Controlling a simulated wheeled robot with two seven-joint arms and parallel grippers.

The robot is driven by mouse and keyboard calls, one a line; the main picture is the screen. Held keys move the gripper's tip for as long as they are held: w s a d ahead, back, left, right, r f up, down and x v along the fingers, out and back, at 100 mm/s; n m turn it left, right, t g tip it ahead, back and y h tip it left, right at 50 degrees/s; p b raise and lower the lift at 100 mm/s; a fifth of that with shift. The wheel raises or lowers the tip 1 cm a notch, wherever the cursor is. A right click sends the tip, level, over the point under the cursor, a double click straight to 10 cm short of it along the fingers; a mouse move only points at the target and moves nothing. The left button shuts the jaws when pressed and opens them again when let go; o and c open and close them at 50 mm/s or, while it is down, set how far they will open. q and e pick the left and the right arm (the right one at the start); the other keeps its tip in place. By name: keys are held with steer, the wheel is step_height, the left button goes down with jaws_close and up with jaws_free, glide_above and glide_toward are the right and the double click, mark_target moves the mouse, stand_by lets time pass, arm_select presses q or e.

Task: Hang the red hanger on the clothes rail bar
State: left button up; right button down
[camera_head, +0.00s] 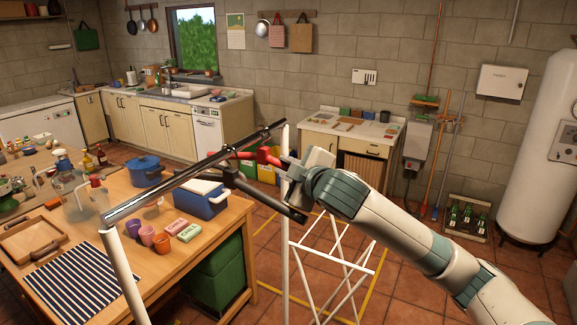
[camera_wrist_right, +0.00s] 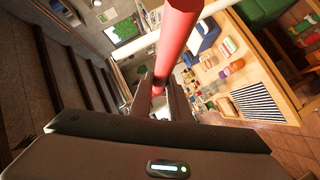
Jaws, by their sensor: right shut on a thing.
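The red hanger (camera_head: 266,155) shows as a short red stretch at the centre of the head view, just below the far part of the bar. In the right wrist view its thick red tube (camera_wrist_right: 179,22) runs from the top edge down to the jaws. My right gripper (camera_head: 286,166) is shut on the red hanger; its jaws also show in the wrist view (camera_wrist_right: 162,94). The clothes rail bar (camera_head: 185,178) slants up to the right between white posts. Whether the hanger touches the bar, I cannot tell. The hanger's hook is not clear. My left gripper is out of view.
A wooden table (camera_head: 200,252) at the left holds a blue cooler (camera_head: 203,199), a blue pot (camera_head: 146,170), cups and a striped mat (camera_head: 72,277). The rail's white lower frame (camera_head: 327,262) stands on the tiled floor. Open floor lies to the right.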

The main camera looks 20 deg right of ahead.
steer(key=shift+w+f, duration=0.1)
stand_by(0.3)
steer(key=c, duration=1.6)
jaws_free()
steer(key=shift+s+b, duration=0.35)
steer(key=shift+s, duration=0.2)
steer(key=b+v, duration=1.5)
steer(key=v, duration=0.1)
steer(key=shift+s+b, duration=0.2)
steer(key=shift+b, duration=0.15)
